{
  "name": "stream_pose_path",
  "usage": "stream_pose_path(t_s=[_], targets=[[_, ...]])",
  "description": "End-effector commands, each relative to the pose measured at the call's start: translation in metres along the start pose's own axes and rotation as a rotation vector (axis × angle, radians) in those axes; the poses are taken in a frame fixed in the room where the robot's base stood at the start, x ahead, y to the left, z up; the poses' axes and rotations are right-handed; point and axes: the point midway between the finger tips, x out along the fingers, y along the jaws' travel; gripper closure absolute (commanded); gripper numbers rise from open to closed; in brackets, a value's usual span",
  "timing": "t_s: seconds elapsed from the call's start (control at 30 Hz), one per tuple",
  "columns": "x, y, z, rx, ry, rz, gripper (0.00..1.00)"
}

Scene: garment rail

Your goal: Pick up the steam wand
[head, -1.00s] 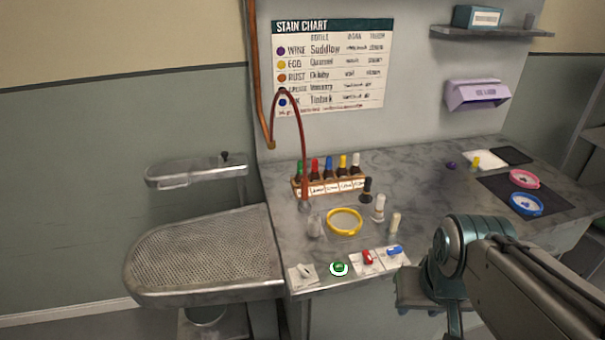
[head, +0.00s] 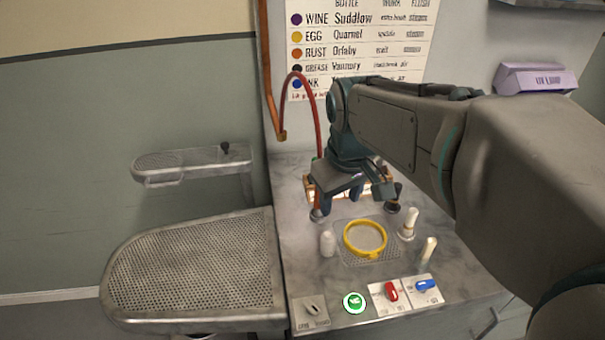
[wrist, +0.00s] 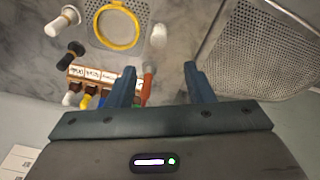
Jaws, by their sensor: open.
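The steam wand (wrist: 149,82) appears as a red upright piece at the end of the red hose (head: 313,105). In the wrist view it stands between my fingers, nearer the left one. I cannot tell its exact depth. In the head view its lower end, in a small metal holder (head: 317,214), shows beside my gripper's left finger. My gripper (wrist: 158,75) is open and empty; in the head view (head: 352,200) it hangs low over the counter, in front of the bottle rack, and hides most of it.
The bottle rack (wrist: 98,76) with several bottles is close by my left finger in the wrist view. A yellow hoop (head: 365,239), a clear jar (head: 327,243) and white-topped bottles (head: 409,222) stand nearby. A perforated board (head: 195,265) lies left; switches line the counter's front.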

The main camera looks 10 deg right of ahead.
Motion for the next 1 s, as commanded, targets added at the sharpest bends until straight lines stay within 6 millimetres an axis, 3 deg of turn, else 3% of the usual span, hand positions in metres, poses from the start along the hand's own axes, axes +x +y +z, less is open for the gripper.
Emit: stream_pose_path(t_s=[0.1, 0.3, 0.5, 0.77, 1.0], targets=[[0.011, 0.012, -0.04, -0.156, -0.041, -0.016, 0.52], [0.029, 0.031, -0.099, -0.415, -0.093, -0.058, 0.52], [0.047, 0.046, -0.14, -0.608, -0.122, -0.103, 0.52], [0.061, 0.052, -0.157, -0.707, -0.133, -0.13, 0.52], [0.105, 0.049, -0.149, -0.708, -0.135, -0.132, 0.52]])
